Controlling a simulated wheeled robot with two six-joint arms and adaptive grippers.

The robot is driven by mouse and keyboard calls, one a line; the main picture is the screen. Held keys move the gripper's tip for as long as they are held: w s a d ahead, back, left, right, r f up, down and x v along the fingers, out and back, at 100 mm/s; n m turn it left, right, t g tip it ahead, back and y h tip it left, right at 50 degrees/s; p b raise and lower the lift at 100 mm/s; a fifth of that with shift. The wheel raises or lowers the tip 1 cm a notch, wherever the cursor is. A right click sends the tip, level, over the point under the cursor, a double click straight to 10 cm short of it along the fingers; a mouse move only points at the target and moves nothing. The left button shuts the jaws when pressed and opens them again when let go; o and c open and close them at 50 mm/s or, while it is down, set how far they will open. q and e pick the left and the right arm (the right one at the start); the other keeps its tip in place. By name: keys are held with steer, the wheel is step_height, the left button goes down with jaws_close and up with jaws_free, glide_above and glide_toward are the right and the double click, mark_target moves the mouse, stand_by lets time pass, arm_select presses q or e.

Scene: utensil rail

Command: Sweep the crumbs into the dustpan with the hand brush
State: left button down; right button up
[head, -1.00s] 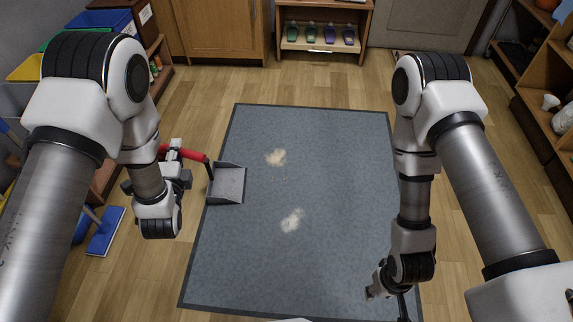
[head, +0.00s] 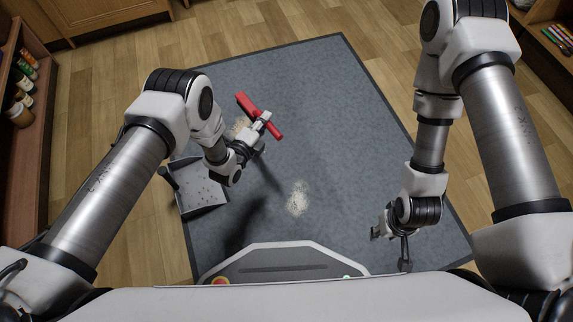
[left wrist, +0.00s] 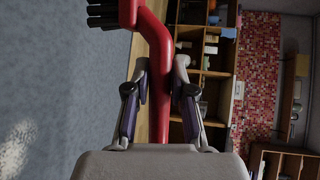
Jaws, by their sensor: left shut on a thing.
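My left gripper (head: 258,125) is shut on the red hand brush (head: 244,102) and holds it above the grey mat. In the left wrist view the brush's red handle (left wrist: 160,70) runs between both fingers, and its black bristles (left wrist: 107,14) show at the top left. The grey dustpan (head: 200,188) lies at the mat's left edge, left of the left gripper, with small dark specks in it. One pale crumb patch (head: 238,126) is partly hidden by the left gripper and brush. Another crumb patch (head: 297,198) lies mid-mat. My right gripper (head: 379,233) is low at the right; its finger opening is unclear.
The mat (head: 330,90) is clear between the crumbs and its far edge. Wooden floor (head: 110,70) surrounds it. A shelf with jars (head: 20,112) stands at the left, and another shelf (head: 555,35) at the top right.

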arm_select(q)
steer(key=s+d+f+m+g+h+b, duration=0.1)
steer(key=d+f+b, duration=0.1)
steer(key=f, duration=0.5)
steer(key=s+d+f+m+h+b, duration=0.1)
steer(key=s+d+f+b, duration=0.1)
steer(key=f, duration=0.5)
steer(key=shift+s+d+f+g+h+b, duration=0.2)
steer(key=shift+d+f+g+h+b, duration=0.25)
steer(key=shift+d, duration=0.7)
arm_select(e)
step_height(320, 180, down, 8)
steer(key=shift+r, duration=0.2)
arm_select(q)
steer(key=shift+r, duration=0.15)
step_height(320, 180, down, 5)
steer(key=b, duration=0.5)
arm_select(e)
steer(key=f, duration=0.4)
steer(key=shift+w+f, duration=0.2)
steer(key=shift+f, duration=0.2)
arm_select(q)
steer(key=shift+f+b, duration=0.8)
steer(key=shift+f, duration=0.2)
arm_select(e)
steer(key=shift+f, duration=0.8)
